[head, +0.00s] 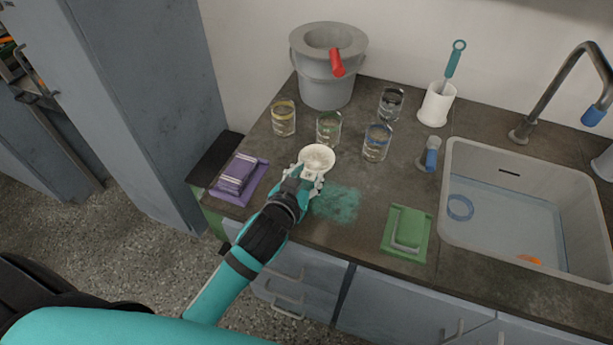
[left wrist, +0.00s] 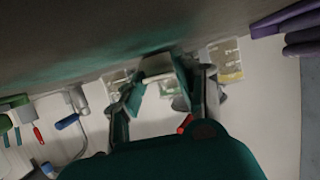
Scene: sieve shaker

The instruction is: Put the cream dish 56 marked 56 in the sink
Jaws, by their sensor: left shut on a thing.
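A small round cream dish (head: 318,157) is at the tip of my left gripper (head: 311,176), above the counter behind a teal stain. My left gripper is shut on the dish's near side. In the left wrist view, a pale piece that looks like the dish (left wrist: 158,64) shows between the fingers (left wrist: 160,85). I cannot read a mark on it. The sink (head: 447,205) is a pale basin at the right of the head view, well apart from the dish. It holds bluish water, a blue ring (head: 460,208) and an orange thing (head: 529,260). My right gripper is not in view.
Several glass beakers, among them a blue-marked one (head: 377,143), stand just behind the dish. A grey bucket (head: 327,88) is farther back.

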